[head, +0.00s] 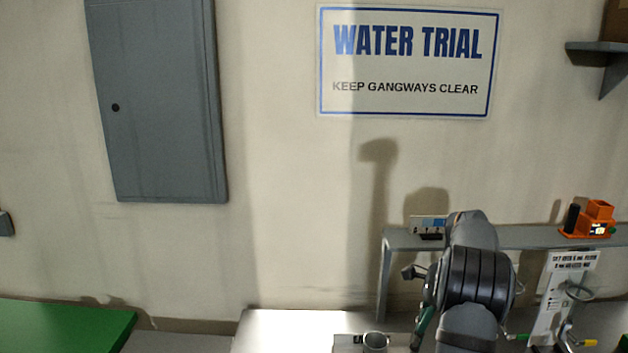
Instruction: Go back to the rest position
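My arm (478,275) rises at the lower right of the head view, a grey joint with dark ringed bands. It stands in front of the bench and a grey raised shelf. My gripper cannot be made out; the arm or the lower picture edge hides it. I cannot tell whether anything is held.
A grey raised shelf (540,238) carries an orange device (590,219) at right. A white labelled panel (562,290) with coloured handles stands below it. A small round vessel (376,342) stands left of my arm. A green surface (60,328) lies at far left.

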